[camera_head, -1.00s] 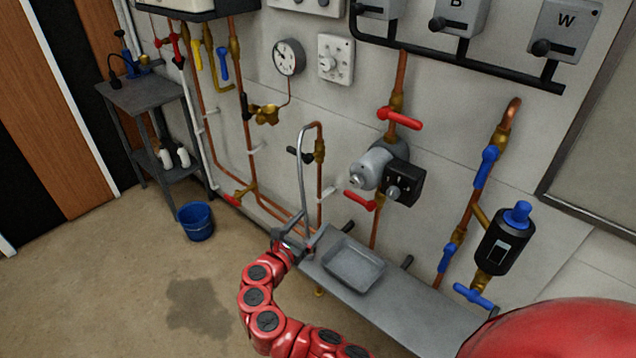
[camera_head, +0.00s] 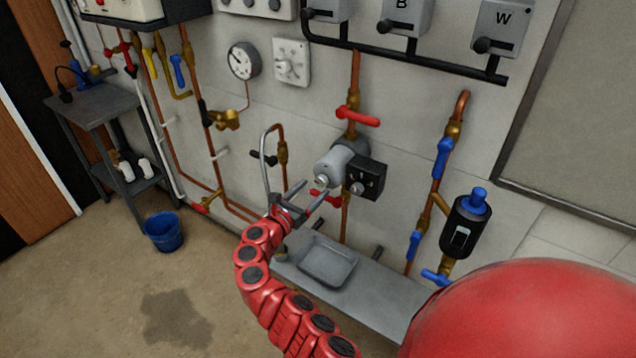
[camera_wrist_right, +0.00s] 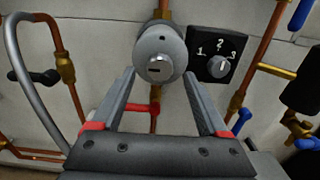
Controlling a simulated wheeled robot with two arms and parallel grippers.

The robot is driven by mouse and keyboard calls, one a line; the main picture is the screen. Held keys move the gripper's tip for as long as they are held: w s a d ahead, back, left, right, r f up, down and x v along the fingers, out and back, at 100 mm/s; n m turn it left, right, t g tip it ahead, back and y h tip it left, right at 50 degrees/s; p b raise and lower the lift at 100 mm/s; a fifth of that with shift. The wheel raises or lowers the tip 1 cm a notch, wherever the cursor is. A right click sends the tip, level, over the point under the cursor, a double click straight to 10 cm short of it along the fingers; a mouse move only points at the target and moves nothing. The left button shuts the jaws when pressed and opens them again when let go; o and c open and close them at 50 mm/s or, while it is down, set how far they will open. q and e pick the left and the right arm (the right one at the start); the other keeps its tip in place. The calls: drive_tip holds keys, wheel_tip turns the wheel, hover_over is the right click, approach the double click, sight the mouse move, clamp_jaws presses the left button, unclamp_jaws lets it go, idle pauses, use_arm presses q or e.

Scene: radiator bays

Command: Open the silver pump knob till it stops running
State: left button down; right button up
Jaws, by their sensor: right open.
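The grey pump (camera_head: 338,163) sits on a vertical copper pipe on the wall. The silver knob (camera_head: 321,181) is at the centre of its round front face. In the right wrist view the silver knob (camera_wrist_right: 158,67) faces me and shows a dark, roughly horizontal slot. My right gripper (camera_head: 304,191) is open and empty, just below and left of the pump in the head view. In the wrist view its fingers (camera_wrist_right: 158,76) spread either side of the knob, seemingly short of touching it. My left gripper is not in view.
A black box with a numbered dial (camera_head: 366,178) adjoins the pump on its right. Red valve handles sit above (camera_head: 357,116) and below (camera_head: 326,198) the pump. A curved grey tube (camera_head: 265,160) stands to the left. A grey tray (camera_head: 327,262) lies on the bench below.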

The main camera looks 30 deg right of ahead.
sight(319, 183)
drive_tip(key=shift+x, duration=1.8)
clamp_jaws()
